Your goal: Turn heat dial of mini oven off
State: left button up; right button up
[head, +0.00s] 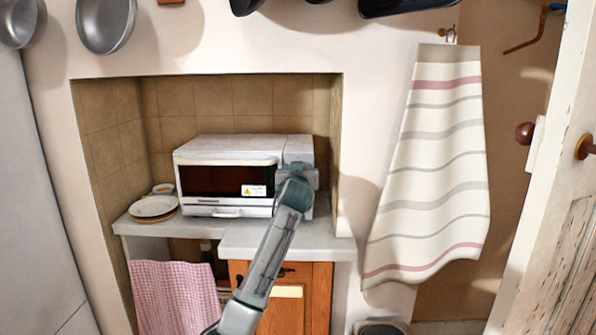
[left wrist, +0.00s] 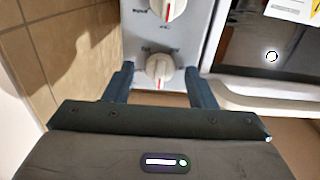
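The white mini oven (head: 228,148) stands in the tiled niche, its dark glass door facing me. Its control panel is mostly hidden behind my left gripper (head: 298,172) in the head view. In the left wrist view, two white dials with red marks show on the grey panel: one dial (left wrist: 160,68) in the middle, another dial (left wrist: 173,8) cut by the top edge. My left gripper (left wrist: 160,76) is open, its fingers on either side of the middle dial in the picture. I cannot tell whether they touch it. The panel's lettering is unreadable. My right gripper is not in view.
Plates (head: 153,206) sit on the counter (head: 270,238) left of the oven. The niche's tiled wall is close beside the panel. A checked cloth (head: 176,296) hangs below the counter, and a striped towel (head: 432,165) hangs on the right. Pans hang above.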

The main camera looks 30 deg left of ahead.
pick_arm(q)
jog(key=b+v, duration=0.1)
jog(key=v, duration=0.9)
jog(key=shift+s+d+b, duration=0.3)
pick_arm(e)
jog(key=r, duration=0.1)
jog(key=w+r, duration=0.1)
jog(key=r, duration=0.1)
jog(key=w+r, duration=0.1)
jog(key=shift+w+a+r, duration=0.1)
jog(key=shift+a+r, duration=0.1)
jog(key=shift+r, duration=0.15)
